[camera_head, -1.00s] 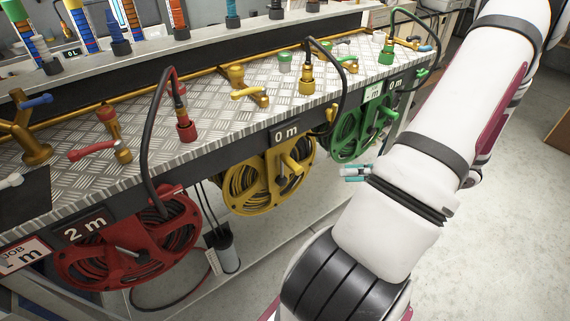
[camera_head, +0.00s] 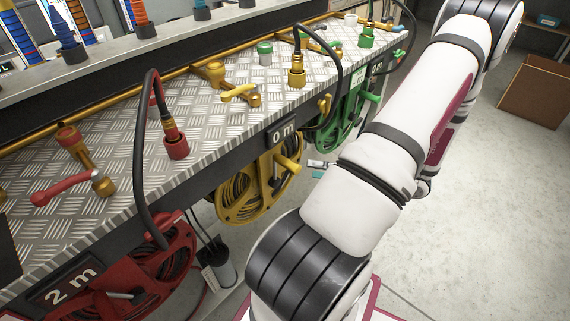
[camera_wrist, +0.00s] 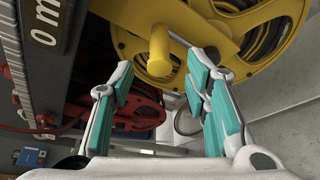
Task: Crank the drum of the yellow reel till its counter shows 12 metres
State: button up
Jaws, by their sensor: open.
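The yellow reel (camera_head: 232,203) hangs under the bench edge, its black hose wound on the drum. Its counter (camera_head: 283,133) reads 0 m; the counter (camera_wrist: 46,22) also shows, turned sideways, in the wrist view. The yellow crank handle (camera_head: 287,162) sticks out of the drum towards me. My gripper (camera_head: 317,168) is just right of the handle in the head view, mostly hidden behind my arm. In the wrist view my gripper (camera_wrist: 162,82) is open, teal pads apart, and the crank handle (camera_wrist: 159,50) lies ahead between the finger lines. I cannot tell that anything touches.
A red reel (camera_head: 150,270) with a counter reading 2 m hangs to the left, and a green reel (camera_head: 340,118) hangs to the right. A looped black hose (camera_head: 338,75) hangs close by the yellow counter. The floor (camera_head: 480,190) on the right is clear, with a cardboard box (camera_head: 535,92) farther back.

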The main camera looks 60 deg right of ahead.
aim_at(288, 164)
jog(key=b+x, duration=0.1)
jog(key=x, duration=0.8)
jog(key=shift+w+f+b, duration=0.15)
jog(key=shift+w+b, duration=0.15)
grip_shut()
